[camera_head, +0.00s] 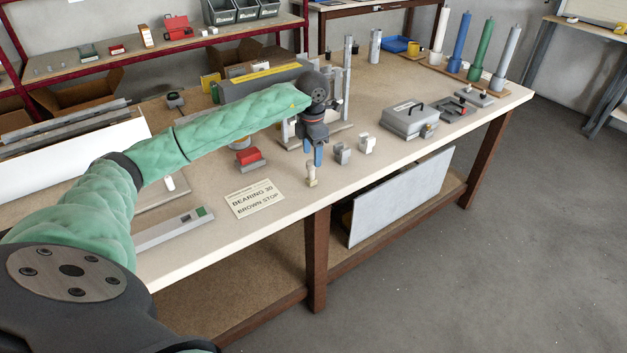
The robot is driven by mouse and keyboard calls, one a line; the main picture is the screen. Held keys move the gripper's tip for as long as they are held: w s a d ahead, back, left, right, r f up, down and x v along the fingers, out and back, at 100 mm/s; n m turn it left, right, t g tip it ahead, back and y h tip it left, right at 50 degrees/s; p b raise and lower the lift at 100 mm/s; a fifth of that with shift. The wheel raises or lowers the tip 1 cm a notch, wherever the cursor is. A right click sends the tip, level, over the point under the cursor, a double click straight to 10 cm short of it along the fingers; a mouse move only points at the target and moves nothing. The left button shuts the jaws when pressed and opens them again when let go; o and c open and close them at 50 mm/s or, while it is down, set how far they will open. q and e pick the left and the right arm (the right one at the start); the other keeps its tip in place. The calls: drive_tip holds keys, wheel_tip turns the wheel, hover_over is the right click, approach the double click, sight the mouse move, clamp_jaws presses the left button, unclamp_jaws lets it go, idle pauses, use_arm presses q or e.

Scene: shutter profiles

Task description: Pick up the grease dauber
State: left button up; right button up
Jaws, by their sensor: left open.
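My left gripper (314,157) hangs over the workbench, pointing down, with its blue fingers open and nothing seen between them. A small cream and tan upright piece (312,176) stands on the bench just below the fingertips; it may be the grease dauber, but it is too small to tell. In this view the fingertips are right above its top, and I cannot tell whether they touch it. My right gripper is not in view.
Small grey (342,153) and white (366,144) blocks stand right of the gripper. A grey case (409,119) is farther right. The bench's front edge is close.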

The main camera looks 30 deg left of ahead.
sight(312, 163)
use_arm(q)
drive_tip(key=shift+s+f+b, duration=0.15)
drive_tip(key=shift+f+b, duration=0.3)
drive_tip(key=shift+f, duration=0.4)
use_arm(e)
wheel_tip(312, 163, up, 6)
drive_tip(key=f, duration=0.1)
use_arm(q)
drive_tip(key=shift+f+p, duration=0.5)
drive_tip(key=shift+f, duration=0.6)
drive_tip(key=f+p, duration=0.1)
drive_tip(key=f, duration=0.1)
drive_tip(key=f+p, duration=0.1)
drive_tip(key=f, duration=0.2)
drive_tip(key=shift+w+a+f+p, duration=0.2)
drive_tip(key=shift+p, duration=0.2)
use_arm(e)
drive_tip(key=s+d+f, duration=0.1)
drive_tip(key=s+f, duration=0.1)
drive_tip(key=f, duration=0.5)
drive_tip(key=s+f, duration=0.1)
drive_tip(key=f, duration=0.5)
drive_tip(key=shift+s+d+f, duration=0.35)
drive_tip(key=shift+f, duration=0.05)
use_arm(q)
drive_tip(key=c, duration=1.1)
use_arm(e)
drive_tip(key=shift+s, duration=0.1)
use_arm(q)
drive_tip(key=shift+r, duration=0.2)
